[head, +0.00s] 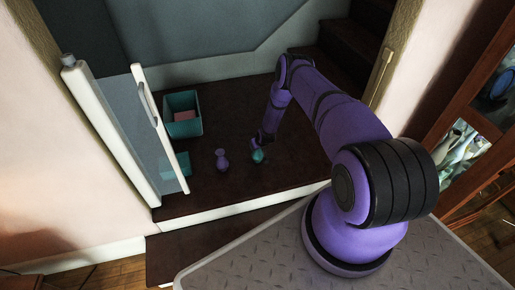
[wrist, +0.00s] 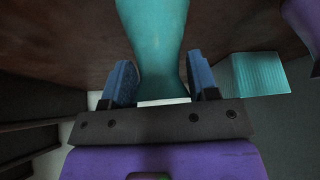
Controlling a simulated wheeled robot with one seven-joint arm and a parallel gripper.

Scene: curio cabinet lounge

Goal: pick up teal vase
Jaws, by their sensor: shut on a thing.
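The teal vase (head: 259,156) is on or just above the dark brown landing in the head view, right of the purple vase. In the wrist view the teal vase (wrist: 158,45) fills the top middle, its narrower part between my fingers. My gripper (head: 257,143) reaches down to it from above in the head view. In the wrist view my gripper (wrist: 161,84) has its two blue fingers on either side of the vase, shut on it. Whether the vase's base touches the floor cannot be told.
A purple vase (head: 222,160) stands close by on the left. A teal bin (head: 183,127) with a pinkish thing inside and a teal box (head: 176,165) are farther left, by an open white gate (head: 158,120). Stairs rise behind; the landing's right side is clear.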

